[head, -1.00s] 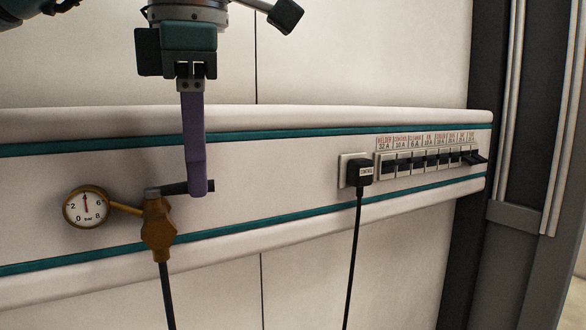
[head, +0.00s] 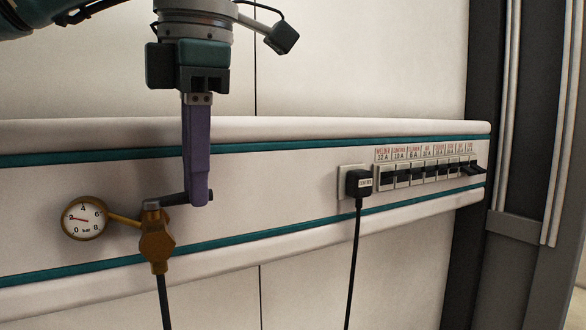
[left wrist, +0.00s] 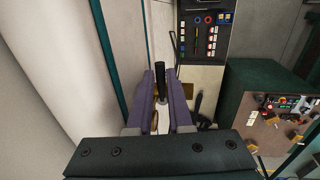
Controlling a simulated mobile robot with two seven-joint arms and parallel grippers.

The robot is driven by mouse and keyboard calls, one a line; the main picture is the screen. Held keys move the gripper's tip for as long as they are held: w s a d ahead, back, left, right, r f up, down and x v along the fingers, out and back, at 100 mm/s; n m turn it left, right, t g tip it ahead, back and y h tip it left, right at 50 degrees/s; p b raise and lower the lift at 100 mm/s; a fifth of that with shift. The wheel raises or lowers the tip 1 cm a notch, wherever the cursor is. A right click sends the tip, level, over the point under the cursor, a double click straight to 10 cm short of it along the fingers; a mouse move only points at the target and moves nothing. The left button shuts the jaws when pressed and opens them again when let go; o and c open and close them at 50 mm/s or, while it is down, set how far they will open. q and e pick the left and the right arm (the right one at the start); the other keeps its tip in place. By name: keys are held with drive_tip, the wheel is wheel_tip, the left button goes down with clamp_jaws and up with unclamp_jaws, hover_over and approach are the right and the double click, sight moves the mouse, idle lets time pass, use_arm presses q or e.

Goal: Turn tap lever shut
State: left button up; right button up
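The brass tap (head: 156,243) is at the lower left of the head view, on the wall rail. Its black tap lever (head: 174,199) points right, about level, with its end past my fingers. My left gripper (head: 198,196) hangs down over the lever, its purple fingers closed around it. In the left wrist view the dark lever (left wrist: 160,74) shows in the narrow gap between the fingertips. The round pressure gauge (head: 85,218) left of the tap has its needle near 2 bar. My right gripper is not in view.
A black plug (head: 358,183) with a hanging cable sits in a socket right of the tap. A row of breaker switches (head: 428,174) is further right. The left wrist view shows a control panel (left wrist: 203,37) and a green cabinet (left wrist: 262,100).

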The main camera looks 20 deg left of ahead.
use_arm(q)
drive_tip(key=o, duration=0.4)
drive_tip(key=r+p, duration=0.3)
drive_tip(key=s+d+r+p, duration=0.1)
drive_tip(key=r+p, duration=0.1)
drive_tip(key=r, duration=0.1)
drive_tip(key=r+p, duration=0.3)
drive_tip(key=shift+s+d+r+p, duration=0.15)
drive_tip(key=shift+d+r+p, duration=0.1)
drive_tip(key=shift+r+p, duration=0.1)
